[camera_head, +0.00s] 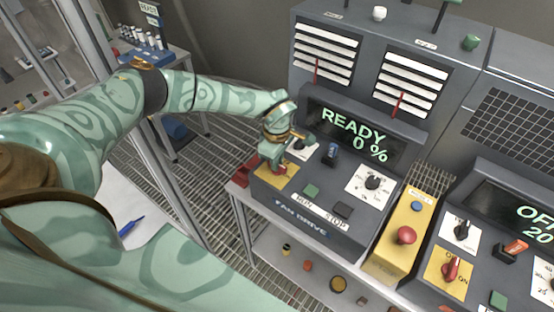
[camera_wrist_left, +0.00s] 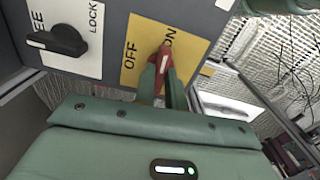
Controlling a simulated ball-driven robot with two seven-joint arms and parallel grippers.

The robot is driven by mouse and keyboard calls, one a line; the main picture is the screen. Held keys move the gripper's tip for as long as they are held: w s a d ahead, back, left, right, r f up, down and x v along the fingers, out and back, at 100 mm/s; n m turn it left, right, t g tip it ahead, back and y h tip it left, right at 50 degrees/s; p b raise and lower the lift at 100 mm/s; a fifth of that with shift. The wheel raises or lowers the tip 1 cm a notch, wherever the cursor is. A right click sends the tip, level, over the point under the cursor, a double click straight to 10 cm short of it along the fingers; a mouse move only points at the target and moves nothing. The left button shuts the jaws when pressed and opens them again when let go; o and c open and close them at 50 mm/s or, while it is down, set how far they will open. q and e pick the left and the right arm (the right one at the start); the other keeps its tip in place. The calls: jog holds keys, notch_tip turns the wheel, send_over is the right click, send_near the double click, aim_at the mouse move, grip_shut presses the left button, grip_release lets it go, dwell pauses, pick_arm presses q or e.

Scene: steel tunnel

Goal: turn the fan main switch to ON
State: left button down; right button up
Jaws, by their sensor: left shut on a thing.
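The fan main switch is a red handle (camera_wrist_left: 162,62) on a yellow plate (camera_wrist_left: 200,47) marked OFF and ON, in the left wrist view. Its white-marked tip points up in that picture, beside the ON lettering. My left gripper (camera_wrist_left: 163,85) is shut on the red handle, one finger on each side. The display (camera_head: 353,136) reads READY 0 %. My right gripper is not in view.
A black FREE/LOCK knob (camera_wrist_left: 60,40) sits close to the switch. A black dial (camera_head: 373,182), a red mushroom button (camera_head: 404,235) on a yellow box and a second panel with its own red switch (camera_head: 451,269) stand to the right. A metal post (camera_head: 160,130) stands left.

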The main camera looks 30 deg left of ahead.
pick_arm(q)
jog(key=shift+m, duration=0.6)
jog(key=c, duration=1.4)
grip_release()
jog(key=shift+c, duration=0.2)
jog(key=shift+r, duration=0.1)
notch_tip(320, 180, up, 16)
jog(key=p, duration=1.1)
